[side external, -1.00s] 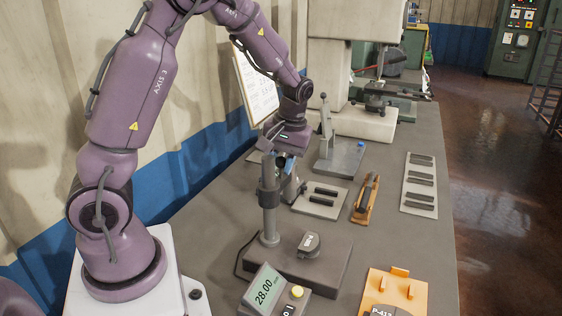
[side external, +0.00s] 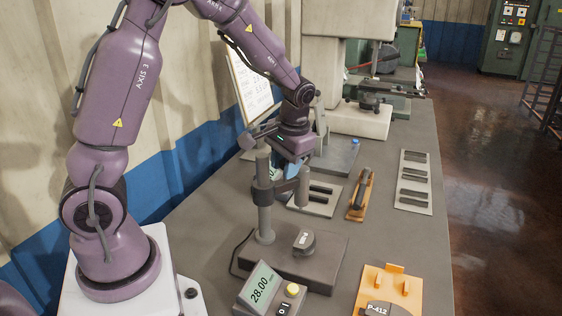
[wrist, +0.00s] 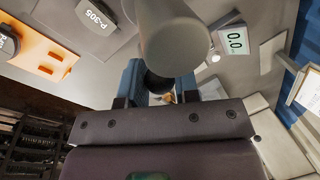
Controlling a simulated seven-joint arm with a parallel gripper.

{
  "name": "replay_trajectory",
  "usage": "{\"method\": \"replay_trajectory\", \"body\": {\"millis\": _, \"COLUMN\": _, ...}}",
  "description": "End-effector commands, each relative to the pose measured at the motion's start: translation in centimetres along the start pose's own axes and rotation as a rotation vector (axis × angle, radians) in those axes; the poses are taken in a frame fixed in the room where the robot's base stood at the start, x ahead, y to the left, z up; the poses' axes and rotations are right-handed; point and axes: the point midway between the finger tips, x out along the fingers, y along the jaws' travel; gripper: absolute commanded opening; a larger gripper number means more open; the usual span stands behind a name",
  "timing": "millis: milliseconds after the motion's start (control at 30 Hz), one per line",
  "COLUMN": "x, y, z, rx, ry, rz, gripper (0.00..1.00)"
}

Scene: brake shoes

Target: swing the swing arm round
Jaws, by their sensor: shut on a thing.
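The gauge stand has a grey upright post (side external: 264,215) on a heavy base (side external: 325,262). A dark swing arm (side external: 283,187) is clamped round the post and reaches to the right, with an upright cylinder (side external: 302,188) at its outer end. My gripper is just behind and above the post in the side view, its fingertips mostly hidden there. In the wrist view my gripper (wrist: 160,88) has its blue fingers shut on a dark part of the swing arm (wrist: 157,82). A large grey cylinder end, apparently the post top (wrist: 172,45), fills the upper middle.
A readout (side external: 261,287) showing 28.00 stands in front. An orange fixture (side external: 374,277) is front right.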

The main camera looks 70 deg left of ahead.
Motion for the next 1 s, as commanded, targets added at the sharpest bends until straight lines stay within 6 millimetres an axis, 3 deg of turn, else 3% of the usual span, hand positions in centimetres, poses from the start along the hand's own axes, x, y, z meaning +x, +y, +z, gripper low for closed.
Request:
{"method": "replay_trajectory", "body": {"millis": 600, "x": -0.7, "y": 2.7, "z": 1.5, "rx": 0.567, "ry": 0.114, "rz": 0.001, "gripper": 0.0}}
{"method": "replay_trajectory", "body": {"millis": 1000, "x": -0.9, "y": 3.6, "z": 2.6, "rx": 0.835, "ry": 0.166, "rz": 0.0, "gripper": 0.0}}
